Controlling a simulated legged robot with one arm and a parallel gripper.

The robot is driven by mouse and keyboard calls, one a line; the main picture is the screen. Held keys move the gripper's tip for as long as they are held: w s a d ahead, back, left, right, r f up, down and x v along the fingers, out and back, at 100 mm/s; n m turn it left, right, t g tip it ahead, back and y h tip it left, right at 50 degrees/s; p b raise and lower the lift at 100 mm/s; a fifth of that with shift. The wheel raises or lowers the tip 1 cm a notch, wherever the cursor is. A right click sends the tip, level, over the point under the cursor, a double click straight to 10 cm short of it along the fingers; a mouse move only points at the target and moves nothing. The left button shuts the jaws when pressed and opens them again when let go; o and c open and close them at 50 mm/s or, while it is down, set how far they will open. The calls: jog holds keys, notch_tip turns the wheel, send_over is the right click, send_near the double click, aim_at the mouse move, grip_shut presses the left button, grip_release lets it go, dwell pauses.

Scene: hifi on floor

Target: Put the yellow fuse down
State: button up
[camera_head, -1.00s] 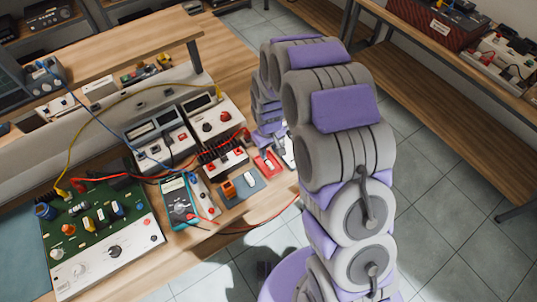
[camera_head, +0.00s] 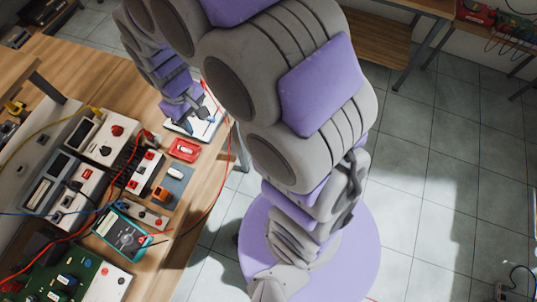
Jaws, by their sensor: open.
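My gripper (camera_head: 188,112) is open at the end of my purple and grey arm. It hangs low over a white tray (camera_head: 208,128) near the right edge of the workbench. A small blue item (camera_head: 187,126) lies on this tray just below the fingers; the fingers partly cover the tray. I cannot make out a yellow fuse for certain; it may be hidden by the gripper or too small to tell.
A red dish (camera_head: 184,150) and a blue-grey mat (camera_head: 174,188) with an orange block (camera_head: 160,193) lie in front of the tray. A teal meter (camera_head: 122,236), a green circuit board (camera_head: 62,283) and cables crowd the left. Tiled floor (camera_head: 430,170) is open at right.

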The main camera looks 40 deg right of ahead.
jog(key=s+d+r+m, duration=0.1)
jog(key=s+d+r, duration=0.1)
jog(key=s, duration=0.6)
jog(key=s+d+r+m, duration=0.2)
jog(key=s+d+r, duration=0.1)
jog(key=s, duration=0.4)
jog(key=s+d+r+m+g, duration=0.1)
jog(key=s+r, duration=0.3)
jog(key=s, duration=0.4)
jog(key=shift+s+d+r+m, duration=0.3)
jog(key=shift+s+d, duration=0.05)
jog(key=shift+d, duration=0.35)
jog(key=shift+a, duration=0.1)
